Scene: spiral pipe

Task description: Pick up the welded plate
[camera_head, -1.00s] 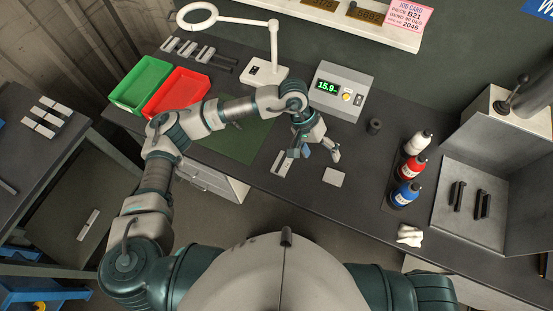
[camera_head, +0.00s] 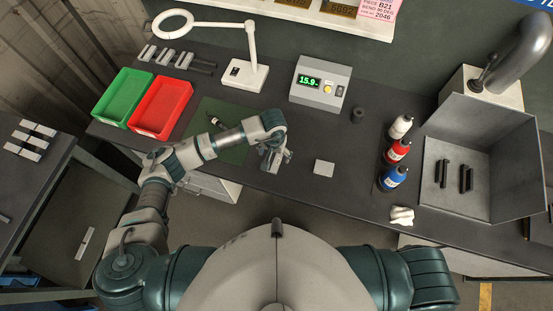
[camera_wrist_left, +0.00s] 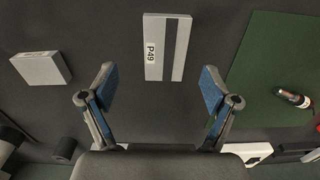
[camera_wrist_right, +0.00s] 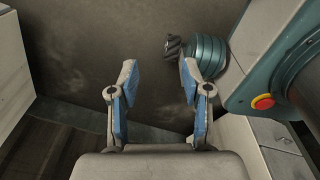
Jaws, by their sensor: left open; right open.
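The welded plate (camera_wrist_left: 167,47) is a grey rectangle with a dark lengthwise stripe and a white label reading P49. It lies flat on the dark bench in the left wrist view, ahead of my left gripper (camera_wrist_left: 158,78). That gripper is open and empty, with the plate apart from its fingertips and roughly centred between them. In the head view my left gripper (camera_head: 275,160) is low over the bench and hides most or all of the plate. My right gripper (camera_wrist_right: 157,72) is open and empty in its wrist view, away from the plate.
A small grey square block (camera_head: 324,167) lies right of the left gripper. A green mat (camera_head: 235,150) with a dark tool is left of it. Red (camera_head: 160,107) and green bins, a lamp, a display box (camera_head: 320,83) and bottles (camera_head: 392,178) stand around.

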